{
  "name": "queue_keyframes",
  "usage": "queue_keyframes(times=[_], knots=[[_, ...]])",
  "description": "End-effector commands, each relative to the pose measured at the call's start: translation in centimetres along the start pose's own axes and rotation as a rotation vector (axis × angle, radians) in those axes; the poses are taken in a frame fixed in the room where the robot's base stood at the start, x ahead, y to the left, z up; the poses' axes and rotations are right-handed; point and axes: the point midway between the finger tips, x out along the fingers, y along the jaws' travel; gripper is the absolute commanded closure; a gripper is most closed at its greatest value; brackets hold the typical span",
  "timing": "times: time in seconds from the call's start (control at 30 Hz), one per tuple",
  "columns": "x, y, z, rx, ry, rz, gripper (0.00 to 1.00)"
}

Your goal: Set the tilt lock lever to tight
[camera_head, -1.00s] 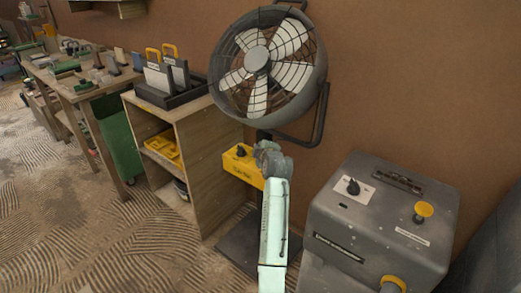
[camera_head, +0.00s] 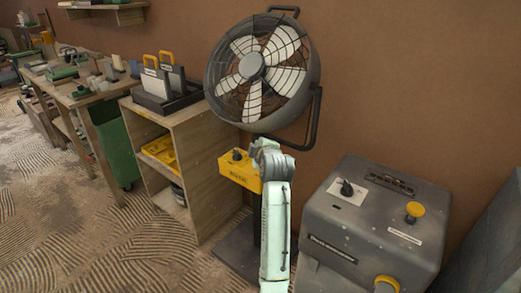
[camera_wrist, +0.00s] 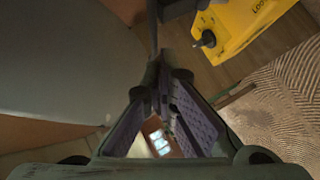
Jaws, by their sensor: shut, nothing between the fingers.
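A yellow box (camera_head: 240,171) sits low on the stand of the big grey fan (camera_head: 262,68). A small black lever or knob (camera_head: 237,155) stands on it. The wrist view shows the yellow box (camera_wrist: 243,22) at upper right, with its black lever (camera_wrist: 207,40) and a cut-off label starting "LOO". I cannot read the lever's setting. My gripper (camera_wrist: 163,82) is shut and empty, its fingertips to the left of and below the lever in the wrist view, apart from it. In the head view my wrist is just right of the box and hides the fingers.
The fan's grey drum (camera_wrist: 60,60) fills the left of the wrist view, close to my fingers. A grey control cabinet (camera_head: 375,225) stands at right. A wooden shelf (camera_head: 205,165) stands left of the fan, with a workbench (camera_head: 85,98) beyond. Floor at lower left is clear.

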Motion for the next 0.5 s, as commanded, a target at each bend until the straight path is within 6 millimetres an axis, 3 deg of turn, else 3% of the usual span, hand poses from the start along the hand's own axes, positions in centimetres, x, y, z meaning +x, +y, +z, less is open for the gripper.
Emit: queue_keyframes(times=[0.2, 0.5], knots=[[-1.9, 0.5, 0.1, 0.0, 0.001, -0.001, 1.0], [-2.1, 0.6, 0.1, 0.0, 0.001, -0.002, 1.0]])
